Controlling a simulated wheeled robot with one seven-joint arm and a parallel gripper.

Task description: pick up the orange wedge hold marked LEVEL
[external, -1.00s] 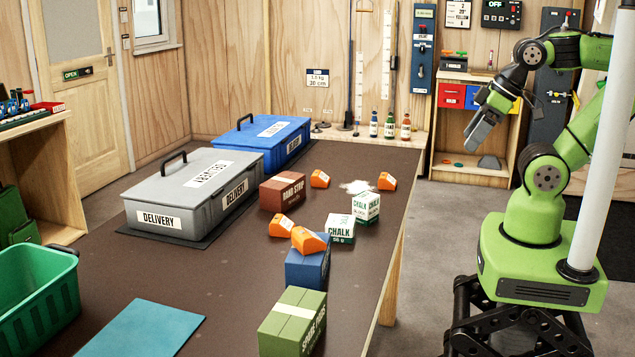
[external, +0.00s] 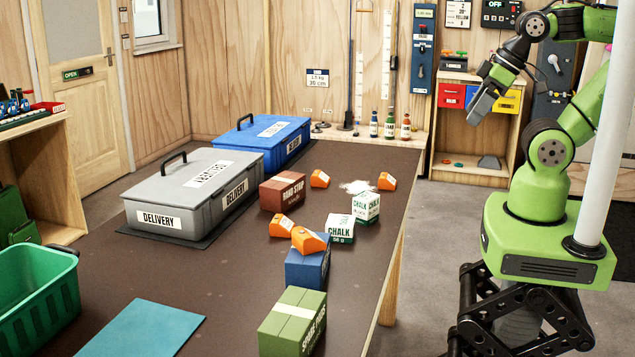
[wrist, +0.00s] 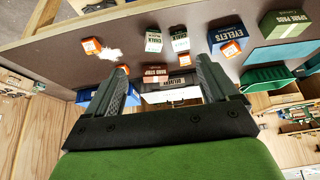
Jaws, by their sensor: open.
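Several orange wedge holds are on the brown table. One wedge (external: 387,181) sits at the far right by a white powder patch, one wedge (external: 320,178) is behind the brown box, and one wedge (external: 281,226) is in front of it. Another wedge (external: 309,240) rests on top of a blue box. They also show in the wrist view, such as the one by the powder (wrist: 91,46). Their markings are too small to read, so I cannot tell which is LEVEL. My gripper (external: 474,118) is open and empty, in the air right of the table.
White chalk boxes (external: 367,206), a brown box (external: 283,191), a blue box (external: 307,267) and a green box (external: 292,320) stand among the wedges. Grey (external: 190,190) and blue (external: 262,140) lidded cases fill the table's far left.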

